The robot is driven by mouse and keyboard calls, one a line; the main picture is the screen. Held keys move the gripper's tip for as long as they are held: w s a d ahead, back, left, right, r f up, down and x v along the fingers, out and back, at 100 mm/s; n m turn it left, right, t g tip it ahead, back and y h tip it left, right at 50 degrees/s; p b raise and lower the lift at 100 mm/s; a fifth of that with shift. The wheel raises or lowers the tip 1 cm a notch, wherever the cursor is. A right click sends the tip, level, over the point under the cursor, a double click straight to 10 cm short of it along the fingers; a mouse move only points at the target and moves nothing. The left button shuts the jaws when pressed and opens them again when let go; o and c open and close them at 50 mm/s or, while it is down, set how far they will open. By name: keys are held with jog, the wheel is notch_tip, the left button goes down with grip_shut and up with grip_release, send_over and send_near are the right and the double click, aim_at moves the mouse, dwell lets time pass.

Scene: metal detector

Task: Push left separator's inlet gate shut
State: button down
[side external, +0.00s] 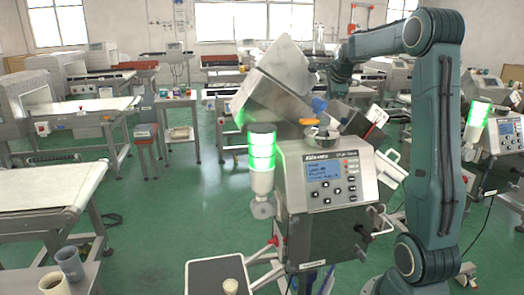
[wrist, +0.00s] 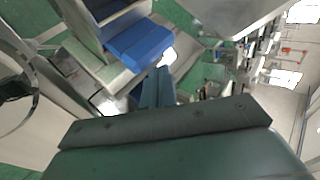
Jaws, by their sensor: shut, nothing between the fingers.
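The left separator (side external: 327,176) stands in the middle of the side view, with a lit control panel and a green-lit lamp column (side external: 262,160). A tilted grey metal housing (side external: 283,95) rises behind its panel. A blue part (side external: 320,104) shows beside this housing.
A second separator (side external: 498,138) with a green lamp stands at the right. A small tray table (side external: 215,276) with a cup is in front. A conveyor (side external: 45,188) and a table with cups stand at left. Green floor between them is open.

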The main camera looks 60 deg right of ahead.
jog(key=shift+r, duration=0.2)
notch_tip(320, 180, up, 7)
jog(key=shift+f, duration=0.15)
dwell(0.8)
jog(key=s+a+f+n+t+y, duration=0.15)
jog(key=a+n, duration=0.55)
jog(key=a, duration=0.7)
jog(key=a+f+n+y, duration=0.25)
jog(key=a+n, duration=0.45)
jog(key=a, duration=0.8)
jog(key=s+a+f+n+y, duration=0.1)
jog(key=s+a+f+n, duration=0.4)
jog(key=s+a+n, duration=0.2)
jog(key=s+a+f+n+g+y, duration=0.1)
jog(key=s+a+f+n+y, duration=0.1)
jog(key=s+a+f+n, duration=0.3)
jog(key=s+a+n, duration=0.2)
jog(key=s+a, duration=0.1)
jog(key=shift+s+a+n, duration=0.15)
jog(key=shift+a+n, duration=0.2)
jog(key=shift+n, duration=0.05)
